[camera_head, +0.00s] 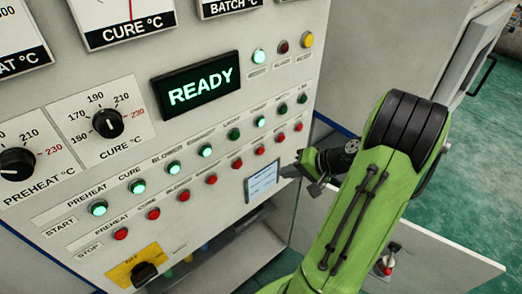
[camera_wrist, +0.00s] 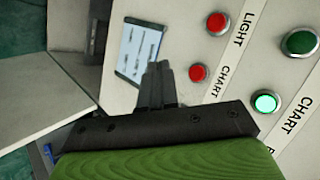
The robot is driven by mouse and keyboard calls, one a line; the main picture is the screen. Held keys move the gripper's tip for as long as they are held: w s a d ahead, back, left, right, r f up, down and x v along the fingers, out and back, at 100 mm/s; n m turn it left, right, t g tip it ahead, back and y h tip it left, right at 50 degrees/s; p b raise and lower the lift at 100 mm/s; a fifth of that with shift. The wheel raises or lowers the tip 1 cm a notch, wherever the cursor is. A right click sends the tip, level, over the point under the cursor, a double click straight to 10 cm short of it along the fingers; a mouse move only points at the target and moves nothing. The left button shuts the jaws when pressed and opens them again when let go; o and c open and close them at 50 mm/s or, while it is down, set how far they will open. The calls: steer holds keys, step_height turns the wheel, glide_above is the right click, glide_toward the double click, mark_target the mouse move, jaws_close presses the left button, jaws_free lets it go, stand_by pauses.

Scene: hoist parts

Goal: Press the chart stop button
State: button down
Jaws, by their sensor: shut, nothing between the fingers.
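My gripper (camera_wrist: 158,72) is shut and empty. In the wrist view its fingertips overlap the card's edge, left of the button and apart from it. In the head view my gripper (camera_head: 287,171) is at the card's right edge, below and right of the button. I cannot tell whether the fingers touch the panel.
The framed card (camera_head: 262,181) sits under the stop row. The light stop button (camera_wrist: 217,22) neighbours the chart one. The lit green chart start button (camera_wrist: 268,103) is in the row above. A yellow-plated knob (camera_head: 145,271) is low at left. An open drawer or shelf (camera_head: 430,262) lies below right.

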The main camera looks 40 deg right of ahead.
steer(key=w+p, duration=0.1)
steer(key=w, duration=0.5)
steer(key=shift+w, duration=0.4)
steer(key=shift+w+a, duration=0.1)
steer(key=shift+a, duration=0.05)
stand_by(1.4)
steer(key=shift+w, duration=0.35)
steer(key=shift+w, duration=0.45)
stand_by(0.6)
steer(key=shift+s, duration=0.9)
steer(key=s+b, duration=0.1)
steer(key=s, duration=0.4)
